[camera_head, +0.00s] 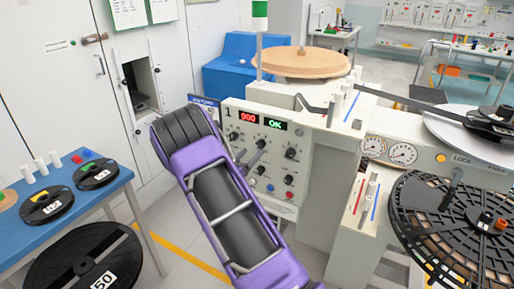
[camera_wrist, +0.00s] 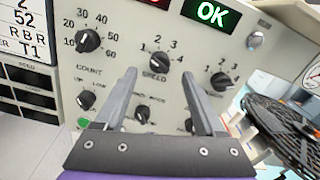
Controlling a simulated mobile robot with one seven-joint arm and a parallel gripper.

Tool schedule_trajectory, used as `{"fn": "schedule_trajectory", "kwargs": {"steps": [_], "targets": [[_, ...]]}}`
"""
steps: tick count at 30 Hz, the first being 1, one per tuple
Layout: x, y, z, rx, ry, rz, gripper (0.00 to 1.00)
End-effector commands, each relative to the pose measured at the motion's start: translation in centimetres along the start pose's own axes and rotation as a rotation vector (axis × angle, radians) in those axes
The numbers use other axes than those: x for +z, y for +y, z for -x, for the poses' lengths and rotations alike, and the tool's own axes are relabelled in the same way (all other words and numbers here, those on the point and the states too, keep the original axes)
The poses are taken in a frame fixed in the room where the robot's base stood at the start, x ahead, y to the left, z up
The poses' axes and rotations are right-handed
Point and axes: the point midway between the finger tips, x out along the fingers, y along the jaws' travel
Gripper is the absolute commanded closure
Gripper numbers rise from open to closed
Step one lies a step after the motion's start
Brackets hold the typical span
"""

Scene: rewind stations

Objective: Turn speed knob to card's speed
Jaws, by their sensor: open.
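The speed knob (camera_wrist: 158,62) is a round black knob on the pale control panel (camera_wrist: 105,20), labelled SPEED, with marks 1 to 4 around it. Its exact pointer direction is hard to read. My gripper (camera_wrist: 159,75) is open and empty. Its two grey fingers reach toward the panel, with the tips to the left and right just below the knob; contact cannot be told. The card (camera_wrist: 25,35) at the left edge shows 2, 52, R B R and T1; its row labels are mostly cut off. In the head view my gripper (camera_head: 248,151) is at the panel's front.
The count knob (camera_wrist: 88,40) is left of the speed knob, and another numbered knob (camera_wrist: 221,81) is to the right. Smaller knobs sit below, partly behind my fingers. A green OK display (camera_wrist: 210,13) is above. A blue table (camera_head: 104,205) with reels stands at the left.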

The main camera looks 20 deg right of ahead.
Motion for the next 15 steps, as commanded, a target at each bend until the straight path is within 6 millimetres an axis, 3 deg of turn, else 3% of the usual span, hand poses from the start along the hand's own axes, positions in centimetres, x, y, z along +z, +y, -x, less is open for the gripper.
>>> {"fn": "schedule_trajectory", "kwargs": {"steps": [6,15], "targets": [[0.0,0.0,-3.7,-0.001,0.001,-0.002,0.29],[0.0,0.0,-5.1,0.001,0.001,-0.001,0.29]]}}
